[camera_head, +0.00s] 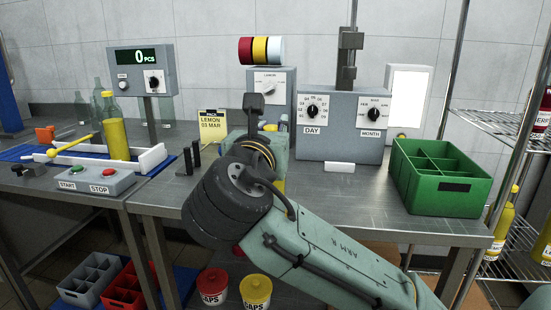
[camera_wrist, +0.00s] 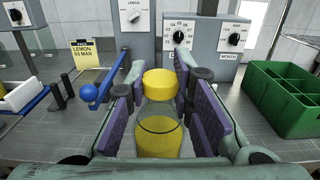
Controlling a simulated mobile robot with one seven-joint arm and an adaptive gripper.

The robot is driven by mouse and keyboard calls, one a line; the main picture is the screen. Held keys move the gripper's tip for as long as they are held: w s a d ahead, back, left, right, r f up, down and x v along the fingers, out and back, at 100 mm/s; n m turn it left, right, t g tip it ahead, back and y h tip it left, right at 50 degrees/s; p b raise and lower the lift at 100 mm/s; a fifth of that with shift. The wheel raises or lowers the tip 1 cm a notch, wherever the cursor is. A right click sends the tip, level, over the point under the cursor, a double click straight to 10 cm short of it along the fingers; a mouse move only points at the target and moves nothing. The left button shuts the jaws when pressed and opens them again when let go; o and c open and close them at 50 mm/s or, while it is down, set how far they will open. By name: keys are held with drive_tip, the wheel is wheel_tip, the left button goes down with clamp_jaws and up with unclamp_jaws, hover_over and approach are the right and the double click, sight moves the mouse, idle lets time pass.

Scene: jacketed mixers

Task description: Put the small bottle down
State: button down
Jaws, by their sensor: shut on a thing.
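The small bottle (camera_wrist: 158,137) is clear with yellow contents and a yellow cap (camera_wrist: 160,83). In the wrist view it is upright between the purple pads of my gripper (camera_wrist: 163,108), which is shut on it. In the head view my wrist hides most of my gripper and the bottle; a bit of yellow (camera_head: 280,185) shows beside it. My gripper is over the grey metal table (camera_head: 350,198), in front of the dial boxes. Whether the bottle's base touches the table is hidden.
A green divided crate (camera_head: 440,204) stands right. The DAY/MONTH box (camera_head: 340,140) is behind, with a small white block (camera_head: 339,167) before it. A LEMON 03 MAR card (camera_head: 212,125) and a blue-knobbed lever (camera_wrist: 89,93) are left. Bare table lies before the DAY/MONTH box.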

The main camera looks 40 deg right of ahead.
drive_tip(key=w+d+f+p, duration=0.2)
drive_tip(key=w+d+f, duration=0.2)
drive_tip(key=w+d, duration=0.4)
drive_tip(key=shift+w+d+f+p, duration=0.2)
drive_tip(key=shift+w+f+p, duration=0.2)
drive_tip(key=shift+w, duration=1.45)
drive_tip(key=shift+f, duration=0.1)
drive_tip(key=c, duration=1.4)
unclamp_jaws()
drive_tip(key=shift+f, duration=0.1)
